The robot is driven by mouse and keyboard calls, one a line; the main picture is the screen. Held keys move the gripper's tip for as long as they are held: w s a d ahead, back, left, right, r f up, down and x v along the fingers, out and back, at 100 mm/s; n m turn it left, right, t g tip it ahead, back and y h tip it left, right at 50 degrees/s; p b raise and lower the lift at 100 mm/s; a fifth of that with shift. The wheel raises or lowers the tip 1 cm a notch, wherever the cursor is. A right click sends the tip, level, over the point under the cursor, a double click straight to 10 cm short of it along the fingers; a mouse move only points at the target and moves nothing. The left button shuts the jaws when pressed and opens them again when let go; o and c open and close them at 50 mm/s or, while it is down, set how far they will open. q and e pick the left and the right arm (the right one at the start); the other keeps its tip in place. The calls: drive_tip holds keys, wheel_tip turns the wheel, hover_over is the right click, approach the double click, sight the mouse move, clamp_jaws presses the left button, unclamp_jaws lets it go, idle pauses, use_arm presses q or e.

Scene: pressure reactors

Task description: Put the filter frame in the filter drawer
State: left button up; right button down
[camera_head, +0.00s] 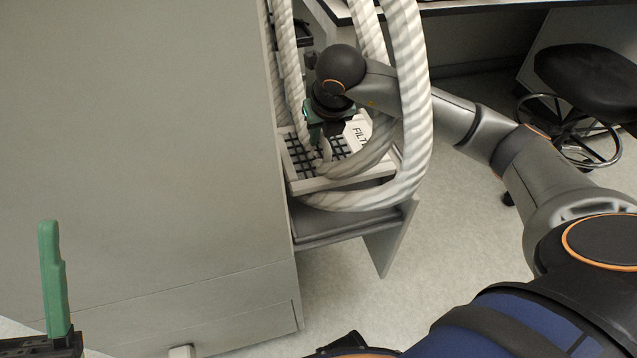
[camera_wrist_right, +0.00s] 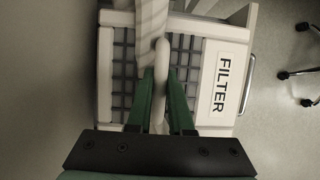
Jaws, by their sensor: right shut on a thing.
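The filter frame, a dark grid with pale edges (camera_head: 300,157), shows among the hoses in the head view. In the right wrist view its grid (camera_wrist_right: 188,62) lies below the fingers. My right gripper (camera_head: 324,135) is shut on its pale upright grip, which stands between the green fingers (camera_wrist_right: 160,85). The white filter drawer (camera_head: 336,184), labelled FILTER, stands out from the cabinet; its labelled part (camera_wrist_right: 208,82) lies right of the grid. The frame is over or within the drawer; I cannot tell whether it rests on the bottom. My left gripper (camera_head: 52,280) shows one green finger at lower left.
Thick ribbed hoses (camera_head: 417,110) loop around my right arm and in front of the drawer. A large grey cabinet (camera_head: 150,150) fills the left. A grey shelf (camera_head: 345,228) is under the drawer. A black stool (camera_head: 590,80) stands at right; floor between is free.

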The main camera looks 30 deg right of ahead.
sight(328, 149)
drive_tip(key=shift+f, duration=0.5)
wheel_tip(328, 149, down, 9)
drive_tip(key=b, duration=0.3)
drive_tip(key=shift+s, duration=0.15)
drive_tip(key=c, duration=0.8)
unclamp_jaws()
drive_tip(key=shift+f, duration=0.2)
drive_tip(key=p+v, duration=0.1)
drive_tip(key=v, duration=0.4)
drive_tip(key=p+v, duration=0.2)
drive_tip(key=v, duration=0.4)
drive_tip(key=shift+r, duration=0.3)
drive_tip(key=shift+a+r, duration=0.1)
drive_tip(key=shift+r, duration=0.3)
